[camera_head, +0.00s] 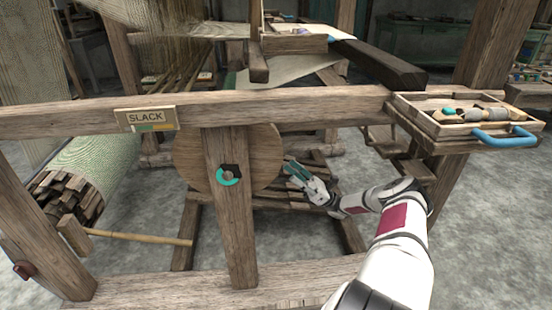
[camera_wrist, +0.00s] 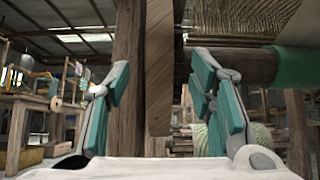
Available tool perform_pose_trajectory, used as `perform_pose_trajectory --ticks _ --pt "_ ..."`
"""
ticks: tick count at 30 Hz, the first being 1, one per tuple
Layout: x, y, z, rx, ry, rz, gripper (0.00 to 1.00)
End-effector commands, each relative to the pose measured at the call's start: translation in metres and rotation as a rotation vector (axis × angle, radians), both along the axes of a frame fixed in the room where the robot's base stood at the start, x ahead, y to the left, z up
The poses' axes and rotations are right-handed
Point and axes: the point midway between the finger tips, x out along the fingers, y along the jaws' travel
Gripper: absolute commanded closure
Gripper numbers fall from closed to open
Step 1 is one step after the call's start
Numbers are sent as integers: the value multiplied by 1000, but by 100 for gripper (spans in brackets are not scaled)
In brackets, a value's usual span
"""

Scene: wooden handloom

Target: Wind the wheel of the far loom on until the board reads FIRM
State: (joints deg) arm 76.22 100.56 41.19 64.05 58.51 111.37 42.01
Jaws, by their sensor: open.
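The board (camera_head: 147,118) on the loom's front beam reads SLACK, with a coloured strip under the word. The wheel (camera_head: 262,160) is a wooden disc, partly hidden behind an upright post (camera_head: 232,225). A teal ring with a dark centre (camera_head: 229,175) shows on the post. My gripper (camera_head: 290,168) is at the wheel's right rim, open and empty. In the wrist view its teal-padded fingers (camera_wrist: 158,72) stand apart, with a wooden edge that looks like the wheel's rim (camera_wrist: 160,100) between them. Gaps show on both sides of this edge.
A wooden tray (camera_head: 435,122) with small tools and a blue handle (camera_head: 503,136) sits at the beam's right end. A rolled green cloth (camera_head: 105,160) is at left. Slatted bars lie behind my gripper.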

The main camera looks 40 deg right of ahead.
Motion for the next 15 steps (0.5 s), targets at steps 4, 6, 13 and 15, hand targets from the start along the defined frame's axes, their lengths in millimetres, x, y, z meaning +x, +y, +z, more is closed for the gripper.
perform_pose_trajectory --ticks 4,6,13,15 --pt "11 18 22 0 1 4 51" --pt "17 26 31 0 0 3 51" --pt "30 46 54 0 1 1 51" --pt "33 49 58 0 2 1 51"
